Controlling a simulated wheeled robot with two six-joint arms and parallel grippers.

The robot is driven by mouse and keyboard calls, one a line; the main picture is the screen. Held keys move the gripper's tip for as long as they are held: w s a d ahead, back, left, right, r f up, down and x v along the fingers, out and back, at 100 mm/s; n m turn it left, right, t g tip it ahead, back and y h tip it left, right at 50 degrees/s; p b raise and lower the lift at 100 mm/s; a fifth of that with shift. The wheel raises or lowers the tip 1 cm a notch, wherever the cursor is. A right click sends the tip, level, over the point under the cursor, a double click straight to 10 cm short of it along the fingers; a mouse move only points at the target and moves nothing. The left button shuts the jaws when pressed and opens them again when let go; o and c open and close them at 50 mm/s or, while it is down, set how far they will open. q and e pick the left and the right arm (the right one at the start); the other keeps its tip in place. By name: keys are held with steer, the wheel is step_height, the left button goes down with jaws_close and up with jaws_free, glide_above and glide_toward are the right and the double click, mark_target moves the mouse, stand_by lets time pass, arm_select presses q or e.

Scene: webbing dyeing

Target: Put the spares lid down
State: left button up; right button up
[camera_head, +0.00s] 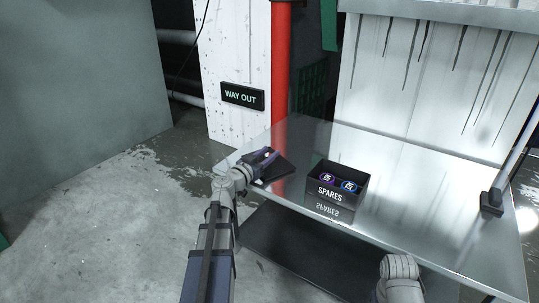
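The open black spares box (330,194) stands on the shiny metal table, its white SPARES lettering facing me. Several round items with purple and blue rims (338,182) show inside it. A dark flat panel, which looks like the spares lid (282,171), is at the table's left end, left of the box and apart from it. My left gripper (267,157) is at the lid's left side and overlaps it in the picture. Its fingertips are too small and dark to show whether they are shut on it, or whether the lid touches the table.
The metal table (400,185) has bare room right of the box. A dark-based stand (491,202) is at its right end. A red pipe (281,60) and a WAY OUT sign (243,96) are behind the left end. A dark lower shelf (300,250) lies beneath.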

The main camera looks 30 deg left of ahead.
arm_select(q)
steer(key=shift+o, duration=1.2)
